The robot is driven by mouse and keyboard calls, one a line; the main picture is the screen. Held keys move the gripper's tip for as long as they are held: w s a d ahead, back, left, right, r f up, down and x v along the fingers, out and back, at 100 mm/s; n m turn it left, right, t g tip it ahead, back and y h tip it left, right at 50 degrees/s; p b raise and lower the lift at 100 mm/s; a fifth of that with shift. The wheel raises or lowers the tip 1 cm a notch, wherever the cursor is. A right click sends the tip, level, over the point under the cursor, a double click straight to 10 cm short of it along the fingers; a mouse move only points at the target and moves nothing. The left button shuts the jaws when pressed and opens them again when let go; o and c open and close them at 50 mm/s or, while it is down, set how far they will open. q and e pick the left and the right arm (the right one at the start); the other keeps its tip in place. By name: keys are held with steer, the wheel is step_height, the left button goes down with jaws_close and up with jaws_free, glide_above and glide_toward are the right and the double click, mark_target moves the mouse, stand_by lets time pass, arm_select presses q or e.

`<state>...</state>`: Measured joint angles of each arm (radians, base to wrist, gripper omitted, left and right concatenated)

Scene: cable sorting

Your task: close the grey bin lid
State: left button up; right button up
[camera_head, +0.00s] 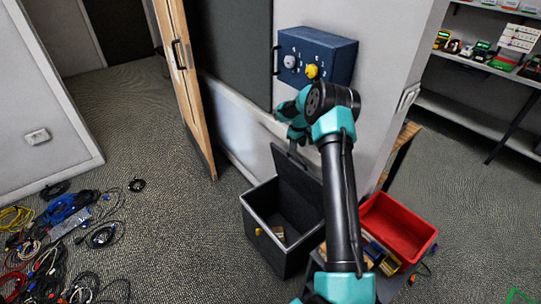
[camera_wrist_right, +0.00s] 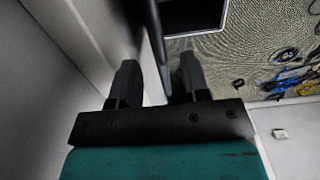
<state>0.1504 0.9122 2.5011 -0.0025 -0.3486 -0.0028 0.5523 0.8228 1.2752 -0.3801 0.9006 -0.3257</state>
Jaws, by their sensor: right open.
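The grey bin (camera_head: 262,231) stands on the carpet near the wall, with its inside showing and a small brownish item at the bottom. Its lid (camera_head: 299,182) is raised, standing steeply up from the bin's back edge. My right gripper (camera_head: 290,146) is just above the lid's top edge. In the right wrist view, my right gripper (camera_wrist_right: 157,78) is open, and the lid (camera_wrist_right: 157,38) shows edge-on as a dark strip reaching between its fingers. I cannot tell whether a finger touches it. My left gripper is not in view.
A red bin (camera_head: 398,229) stands to the right, partly behind my right arm. A blue wall box (camera_head: 317,56) with knobs hangs above the gripper. A wooden door (camera_head: 184,75) stands open at left. Tangled cables (camera_head: 62,235) cover the floor at left; carpet between is clear.

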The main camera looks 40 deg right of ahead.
steer(key=shift+w+d+r, duration=0.15)
steer(key=shift+r, duration=0.05)
steer(key=shift+d, duration=0.1)
steer(key=shift+f, duration=0.1)
steer(key=shift+f, duration=3.65)
jaws_close()
